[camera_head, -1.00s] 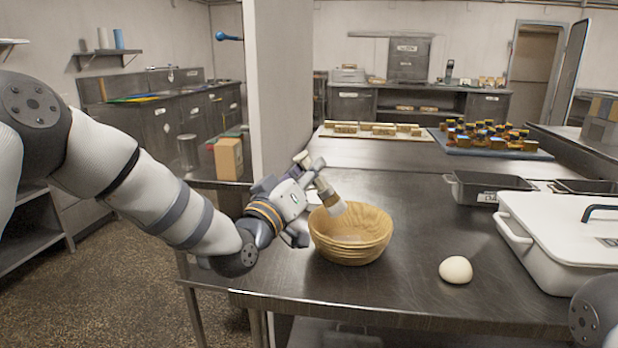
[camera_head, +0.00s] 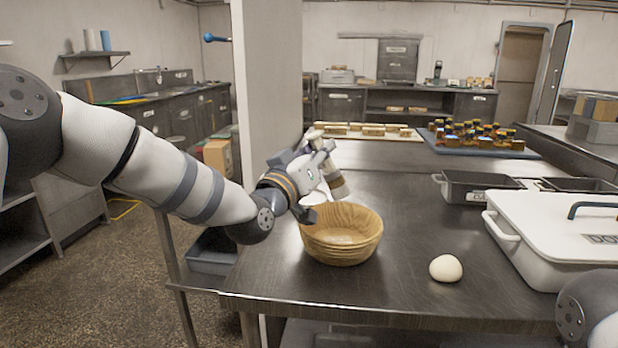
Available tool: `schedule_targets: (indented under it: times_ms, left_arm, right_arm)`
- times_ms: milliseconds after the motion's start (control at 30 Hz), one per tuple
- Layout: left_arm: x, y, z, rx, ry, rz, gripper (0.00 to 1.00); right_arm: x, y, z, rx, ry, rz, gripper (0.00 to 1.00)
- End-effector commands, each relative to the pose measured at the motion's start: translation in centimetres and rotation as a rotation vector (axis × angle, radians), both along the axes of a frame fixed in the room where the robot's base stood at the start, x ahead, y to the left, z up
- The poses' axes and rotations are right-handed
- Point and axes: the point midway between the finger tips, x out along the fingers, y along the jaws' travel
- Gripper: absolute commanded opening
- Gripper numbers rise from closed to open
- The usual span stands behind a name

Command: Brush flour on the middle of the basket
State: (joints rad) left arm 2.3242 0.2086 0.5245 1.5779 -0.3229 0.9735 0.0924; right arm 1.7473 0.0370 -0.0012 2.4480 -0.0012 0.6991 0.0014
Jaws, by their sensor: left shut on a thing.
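The basket (camera_head: 341,247), a round ribbed tan bowl, stands upright on the steel table. A pale patch shows on its inside; I cannot tell if it is flour. My left gripper (camera_head: 333,176) is above the basket's back left rim, shut on a brush (camera_head: 338,184) with a tan body. The brush tilts down to the right, and its tip appears above the back rim, apart from the basket's floor. The gripper hides part of the brush. My right gripper is out of view; only part of that arm shows at the lower right.
A dough ball (camera_head: 446,268) lies right of the basket. A lidded white container (camera_head: 545,232) and a dark tin (camera_head: 475,187) stand farther right. The table front is clear.

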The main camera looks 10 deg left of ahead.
Motion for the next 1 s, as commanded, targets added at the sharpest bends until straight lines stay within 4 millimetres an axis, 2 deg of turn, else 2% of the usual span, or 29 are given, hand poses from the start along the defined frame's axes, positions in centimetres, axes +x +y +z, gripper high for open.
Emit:
schedule_targets:
  times_ms: [100, 200, 333, 600, 1000]
  left_arm:
    - [1.6, -2.3, 0.7, 0.077, 0.008, -0.005, 0.0]
    - [2.0, -3.1, 1.0, 0.108, 0.01, -0.01, 0.0]
    - [2.0, -3.2, -0.1, 0.11, 0.012, -0.01, 0.0]
    - [2.0, -3.1, -3.7, 0.109, 0.012, -0.009, 0.0]
    - [1.9, -3.0, -3.4, 0.11, 0.004, -0.007, 0.0]
  right_arm:
    - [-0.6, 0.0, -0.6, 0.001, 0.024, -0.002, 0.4]
    - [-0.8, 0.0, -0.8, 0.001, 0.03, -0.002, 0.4]
    - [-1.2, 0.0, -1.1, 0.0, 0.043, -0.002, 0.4]
    - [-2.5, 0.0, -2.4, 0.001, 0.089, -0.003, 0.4]
    - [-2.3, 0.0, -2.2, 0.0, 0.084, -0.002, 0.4]
